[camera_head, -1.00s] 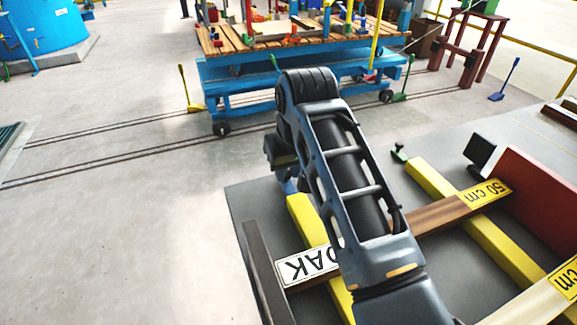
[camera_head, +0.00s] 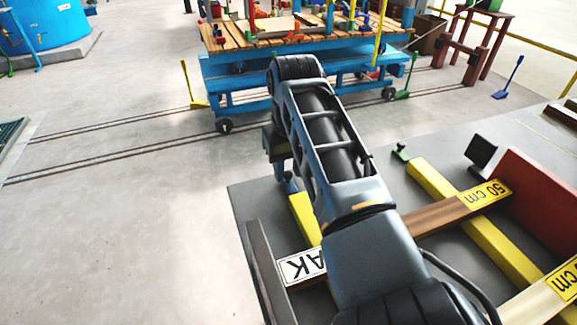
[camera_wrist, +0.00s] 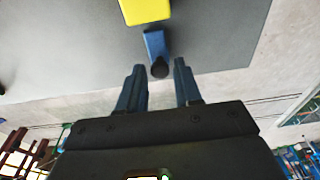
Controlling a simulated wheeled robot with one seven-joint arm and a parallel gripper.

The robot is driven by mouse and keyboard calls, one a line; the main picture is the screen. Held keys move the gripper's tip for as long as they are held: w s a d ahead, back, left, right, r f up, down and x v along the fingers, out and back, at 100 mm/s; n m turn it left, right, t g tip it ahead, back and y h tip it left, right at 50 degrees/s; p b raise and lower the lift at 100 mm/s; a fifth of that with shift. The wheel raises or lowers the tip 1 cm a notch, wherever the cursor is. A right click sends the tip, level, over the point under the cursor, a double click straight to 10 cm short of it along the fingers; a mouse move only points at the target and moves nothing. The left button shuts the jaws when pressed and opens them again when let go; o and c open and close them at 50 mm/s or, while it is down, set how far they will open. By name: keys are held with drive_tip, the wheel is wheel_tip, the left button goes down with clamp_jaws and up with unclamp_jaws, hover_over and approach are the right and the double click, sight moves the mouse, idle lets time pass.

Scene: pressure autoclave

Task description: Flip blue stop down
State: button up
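The blue stop (camera_wrist: 155,44) shows in the wrist view at the end of a yellow beam (camera_wrist: 146,10). It has a dark round knob (camera_wrist: 159,69) on its near end. My gripper (camera_wrist: 158,78) is open, its two blue-grey fingers apart. The knob lies between the fingertips in the picture, and I cannot tell whether either finger touches it. In the head view my arm reaches over the left yellow beam (camera_head: 304,215) and hides most of the stop; a small blue part shows below the wrist, but I cannot tell whether it is stop or finger.
A grey platform (camera_head: 245,205) carries another yellow beam (camera_head: 480,230) with a green stop (camera_head: 400,152). Wooden boards with length labels and a red block (camera_head: 530,190) lie on it. A blue cart (camera_head: 240,80) stands behind.

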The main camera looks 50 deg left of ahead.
sight(289, 186)
drive_tip(key=shift+o, duration=1.2)
drive_tip(key=shift+r, duration=0.15)
wheel_tip(289, 186, up, 8)
drive_tip(key=d, duration=0.1)
drive_tip(key=shift+s+f, duration=0.15)
drive_tip(key=shift+f, duration=0.1)
drive_tip(key=shift+s, duration=0.15)
